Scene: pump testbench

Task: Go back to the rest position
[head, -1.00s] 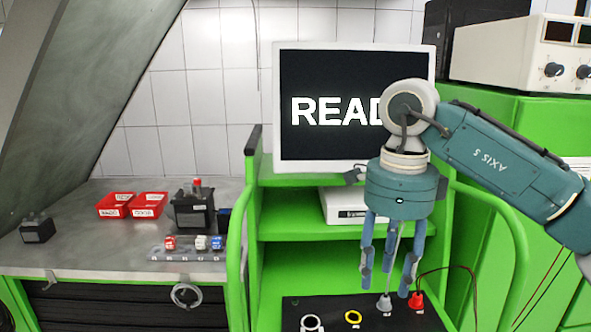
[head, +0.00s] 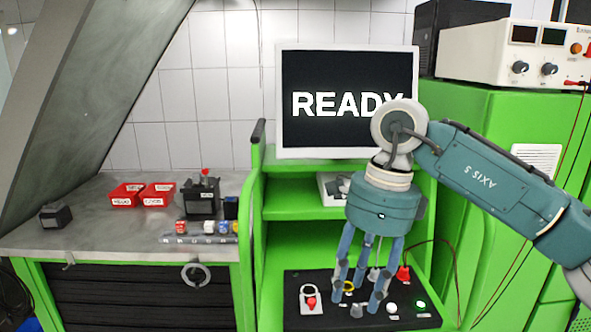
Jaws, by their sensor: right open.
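My right gripper (head: 362,285) is in the middle right of the head view, its blue fingers pointing down and spread apart, with nothing held between them. It hangs over the black panel (head: 322,320), and its fingers hide part of it. My left gripper is not in the picture. The screen (head: 346,101) behind my right arm reads READY.
Red bins (head: 126,195) and a black pump-like block (head: 202,198) stand on the metal bench (head: 100,225). A power supply (head: 513,52) sits upper right.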

